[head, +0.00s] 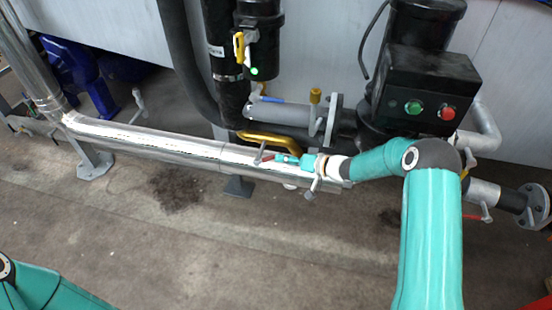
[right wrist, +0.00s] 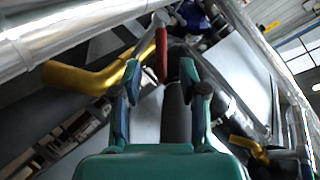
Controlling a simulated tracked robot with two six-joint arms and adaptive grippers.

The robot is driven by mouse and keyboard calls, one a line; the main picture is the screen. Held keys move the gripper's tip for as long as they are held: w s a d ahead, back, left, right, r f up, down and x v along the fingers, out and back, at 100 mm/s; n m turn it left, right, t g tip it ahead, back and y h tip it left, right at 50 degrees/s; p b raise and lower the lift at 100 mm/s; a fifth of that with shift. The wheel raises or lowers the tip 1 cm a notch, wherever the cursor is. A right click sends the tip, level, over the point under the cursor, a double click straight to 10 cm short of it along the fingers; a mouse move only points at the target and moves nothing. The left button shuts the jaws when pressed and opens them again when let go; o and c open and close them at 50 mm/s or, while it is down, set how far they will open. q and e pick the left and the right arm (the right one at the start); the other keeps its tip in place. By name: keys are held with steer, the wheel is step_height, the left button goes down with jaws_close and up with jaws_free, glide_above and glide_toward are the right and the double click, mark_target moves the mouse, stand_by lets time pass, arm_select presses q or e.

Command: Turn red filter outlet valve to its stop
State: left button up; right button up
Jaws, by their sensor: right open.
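A red valve handle (head: 268,157) sits by the silver pipe, just beyond the tip of my right gripper (head: 283,159). In the right wrist view the red handle (right wrist: 161,55) stands lengthwise in front of the gap between the two fingers. My right gripper (right wrist: 160,78) is open, with a finger on either side of the handle's line and no visible contact. Whether the handle's near end lies between the fingertips is hard to tell. My left gripper is out of view; only part of my left arm shows at the lower left.
The long silver pipe (head: 150,139) runs close beside the gripper. A yellow bent pipe (head: 283,139) lies just behind it. A black box with green and red buttons (head: 425,88) stands at right. Another red handle (head: 486,212) is far right. The floor in front is open.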

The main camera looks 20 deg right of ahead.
steer(key=v, duration=0.6)
